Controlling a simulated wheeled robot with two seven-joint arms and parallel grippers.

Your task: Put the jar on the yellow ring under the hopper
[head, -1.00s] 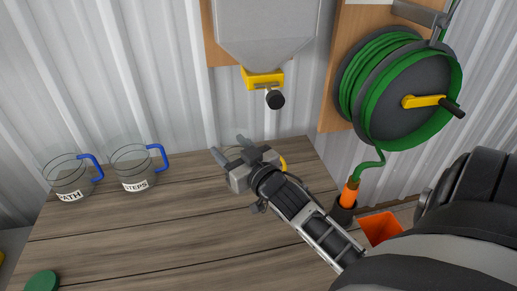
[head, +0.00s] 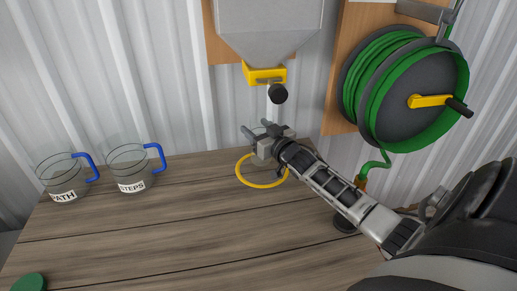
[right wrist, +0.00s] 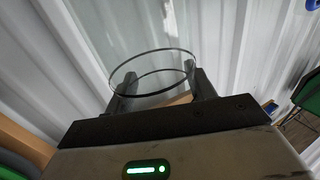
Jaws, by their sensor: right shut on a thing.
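The yellow ring (head: 243,179) lies on the wooden bench, with its upper right part behind my right gripper. The grey hopper (head: 268,30) hangs on the wall above, with a yellow outlet (head: 264,75) and black knob. My right gripper (head: 257,127) is beyond the ring's centre toward the wall, below the outlet. It is shut on a clear jar (right wrist: 150,88), whose round rim shows between the fingers in the right wrist view. The glass is hardly visible in the head view, so I cannot tell its height above the bench. My left gripper is not in view.
Two clear jugs with blue handles, labelled PATH (head: 66,182) and STEPS (head: 131,172), stand at the back left. A green disc (head: 29,284) lies at the front left. A green hose reel (head: 405,85) hangs at the right. The bench middle is clear.

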